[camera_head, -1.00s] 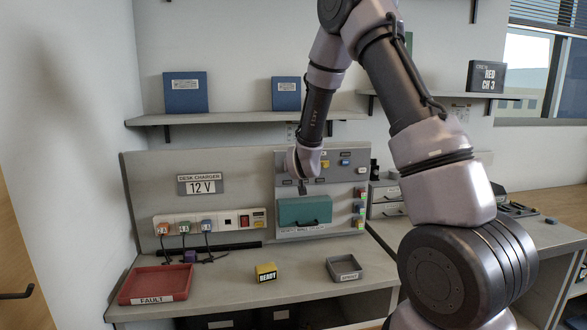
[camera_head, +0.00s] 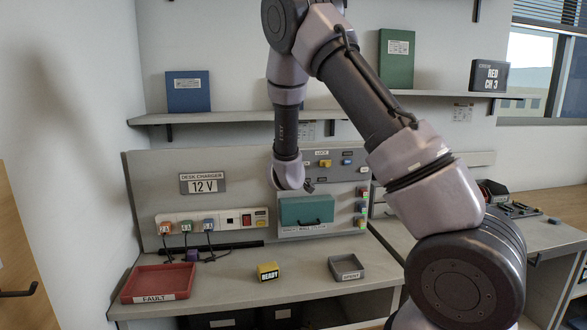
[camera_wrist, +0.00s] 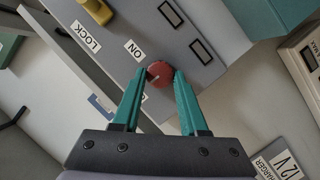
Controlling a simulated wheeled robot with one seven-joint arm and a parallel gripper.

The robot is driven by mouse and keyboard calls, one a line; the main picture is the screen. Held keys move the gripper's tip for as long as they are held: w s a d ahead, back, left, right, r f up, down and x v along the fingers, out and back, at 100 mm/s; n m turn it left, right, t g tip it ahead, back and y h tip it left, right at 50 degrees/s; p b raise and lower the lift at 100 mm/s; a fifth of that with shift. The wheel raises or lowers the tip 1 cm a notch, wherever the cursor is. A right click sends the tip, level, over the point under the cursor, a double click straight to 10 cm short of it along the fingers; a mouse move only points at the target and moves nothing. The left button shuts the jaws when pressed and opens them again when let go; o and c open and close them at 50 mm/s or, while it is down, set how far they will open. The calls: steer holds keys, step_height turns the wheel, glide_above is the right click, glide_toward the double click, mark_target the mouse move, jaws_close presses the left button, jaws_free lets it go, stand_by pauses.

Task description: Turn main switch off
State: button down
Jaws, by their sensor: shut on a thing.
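The main switch is a round red knob (camera_wrist: 160,72) on the grey panel (camera_wrist: 205,20), seen in the wrist view. An ON label (camera_wrist: 134,49) sits beside it, and another label is mostly hidden by a finger. My gripper (camera_wrist: 159,82) has its teal fingers on both sides of the knob, shut on it. Which label the knob points to is hard to tell. In the head view my gripper (camera_head: 308,186) is at the panel's left part, and my arm hides the knob.
The teal box (camera_head: 306,211) sits just below. A power strip (camera_head: 212,223) with plugs is at left. A red tray (camera_head: 158,281) and grey tray (camera_head: 346,268) stand on the desk.

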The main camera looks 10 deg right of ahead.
stand_by(0.4)
steer(key=shift+c, duration=2.2)
jaws_free()
steer(key=v, duration=1)
steer(key=shift+s, duration=0.4)
steer(key=shift+a, duration=0.1)
